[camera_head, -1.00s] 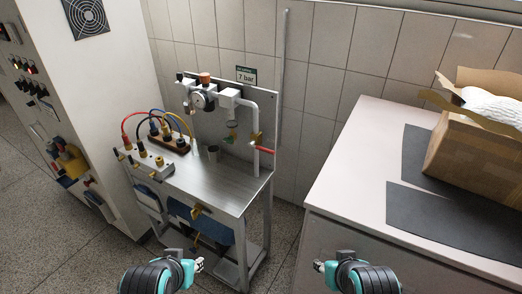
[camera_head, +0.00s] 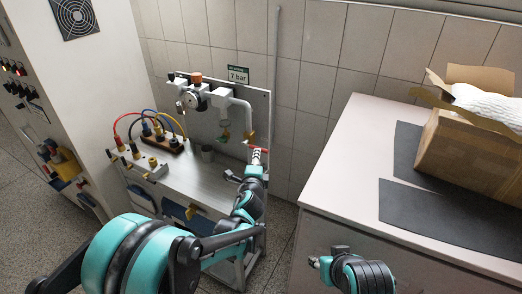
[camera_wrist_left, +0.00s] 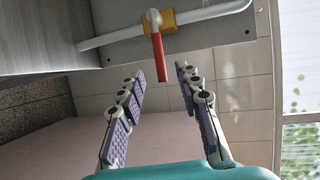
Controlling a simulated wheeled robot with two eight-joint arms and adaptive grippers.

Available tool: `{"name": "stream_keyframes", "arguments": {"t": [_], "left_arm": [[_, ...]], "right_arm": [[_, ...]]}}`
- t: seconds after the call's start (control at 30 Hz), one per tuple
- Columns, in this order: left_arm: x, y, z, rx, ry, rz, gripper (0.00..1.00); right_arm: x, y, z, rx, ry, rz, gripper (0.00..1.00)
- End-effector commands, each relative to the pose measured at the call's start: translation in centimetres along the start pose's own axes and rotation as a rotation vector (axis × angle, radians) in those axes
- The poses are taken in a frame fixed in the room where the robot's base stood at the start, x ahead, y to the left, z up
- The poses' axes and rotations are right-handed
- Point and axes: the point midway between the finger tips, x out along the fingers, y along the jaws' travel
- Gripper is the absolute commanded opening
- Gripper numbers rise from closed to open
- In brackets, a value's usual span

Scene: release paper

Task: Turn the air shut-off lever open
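The red lever (camera_wrist_left: 158,58) hangs from a yellow valve body (camera_wrist_left: 158,19) on a white pipe in the left wrist view. In the head view the lever (camera_head: 263,149) is partly covered by my left gripper (camera_head: 255,157), which is right at it. In the left wrist view my left gripper (camera_wrist_left: 160,73) is open, one finger on each side of the lever's line. The lever's free end lies about between the fingertips; I see no contact. My right gripper (camera_head: 314,262) is low in front of the cabinet, away from the valve; its finger opening is unclear.
A white cabinet top (camera_head: 345,150) stands close on the right, with dark mats (camera_head: 440,217) and a cardboard box (camera_head: 465,150). A tiled wall is behind.

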Motion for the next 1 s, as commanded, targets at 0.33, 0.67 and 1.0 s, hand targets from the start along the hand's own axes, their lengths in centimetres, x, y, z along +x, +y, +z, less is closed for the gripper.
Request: {"name": "stream_keyframes", "arguments": {"t": [0.33,0.67,1.0], "left_arm": [[4.0,0.5,-1.0,0.040,0.015,-0.015,0.34],[8.1,0.3,-1.0,0.037,0.014,-0.015,0.34],[8.3,0.2,-1.0,0.037,0.014,-0.015,0.26]], "right_arm": [[1.0,0.0,0.7,0.000,0.000,0.000,0.40],[2.0,0.0,1.4,0.000,0.000,0.000,0.40],[1.9,0.0,1.4,0.000,0.000,0.000,0.40]]}}
